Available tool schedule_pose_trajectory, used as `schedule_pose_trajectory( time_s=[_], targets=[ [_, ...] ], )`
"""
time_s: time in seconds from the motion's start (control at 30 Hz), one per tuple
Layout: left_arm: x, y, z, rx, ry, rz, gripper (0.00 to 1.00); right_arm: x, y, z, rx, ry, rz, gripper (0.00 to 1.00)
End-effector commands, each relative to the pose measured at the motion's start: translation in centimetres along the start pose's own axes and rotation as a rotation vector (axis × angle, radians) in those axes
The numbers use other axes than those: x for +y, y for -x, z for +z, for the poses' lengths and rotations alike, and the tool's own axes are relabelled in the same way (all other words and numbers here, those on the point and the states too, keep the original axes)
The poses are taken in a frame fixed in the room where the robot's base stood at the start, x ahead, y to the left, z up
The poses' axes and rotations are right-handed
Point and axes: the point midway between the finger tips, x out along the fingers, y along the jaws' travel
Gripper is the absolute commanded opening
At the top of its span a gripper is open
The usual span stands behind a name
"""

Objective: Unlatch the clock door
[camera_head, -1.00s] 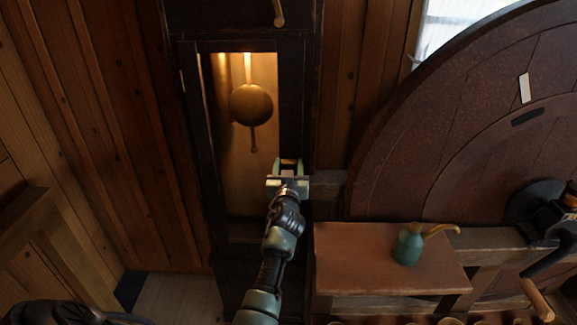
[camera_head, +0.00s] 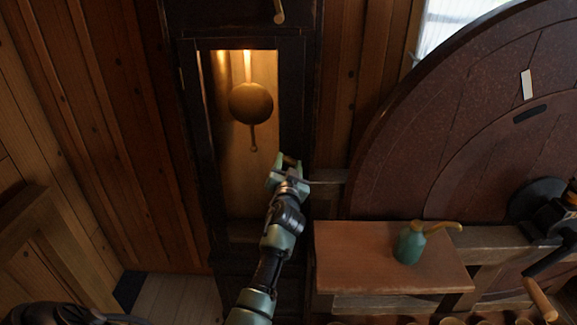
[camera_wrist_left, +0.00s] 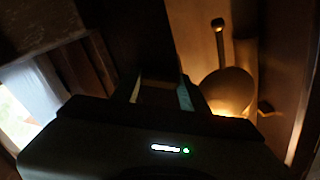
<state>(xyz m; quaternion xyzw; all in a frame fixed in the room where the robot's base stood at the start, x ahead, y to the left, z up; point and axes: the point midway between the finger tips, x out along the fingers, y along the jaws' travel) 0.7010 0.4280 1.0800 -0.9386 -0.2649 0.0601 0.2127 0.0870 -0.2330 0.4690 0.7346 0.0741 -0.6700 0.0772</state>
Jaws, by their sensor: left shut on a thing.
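The tall dark clock case (camera_head: 296,60) stands against the wood wall. Its door (camera_head: 205,150) frames a lit opening where a round brass pendulum (camera_head: 251,103) hangs. The door looks closed. My left gripper (camera_head: 286,160) is at the right side of the door frame, below the pendulum, and is tilted. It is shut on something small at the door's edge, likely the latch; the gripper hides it. In the left wrist view the pendulum (camera_wrist_left: 228,90) shows beyond the dark gripper body, and the held thing is too dark to make out.
A large reddish wheel (camera_head: 440,150) stands close to the right of the clock. A wooden bench (camera_head: 390,275) with a green oil can (camera_head: 409,243) lies in front of it. A brass knob (camera_head: 279,17) shows at the top.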

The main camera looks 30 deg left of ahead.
Motion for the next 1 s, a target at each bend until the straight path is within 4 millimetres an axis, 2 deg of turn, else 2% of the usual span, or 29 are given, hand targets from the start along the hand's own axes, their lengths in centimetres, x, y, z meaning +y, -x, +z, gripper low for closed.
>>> schedule_pose_trajectory(
  time_s=[0.47,1.0],
  targets=[
    [0.01,0.02,0.00,0.000,-0.455,0.001,0.03,0.06,-0.16,0.04,0.000,0.001,0.001,0.36],
    [-0.02,0.01,-0.05,0.000,-0.932,0.001,0.03,0.26,0.72,0.00,-0.001,0.002,0.003,0.36]
  ],
)
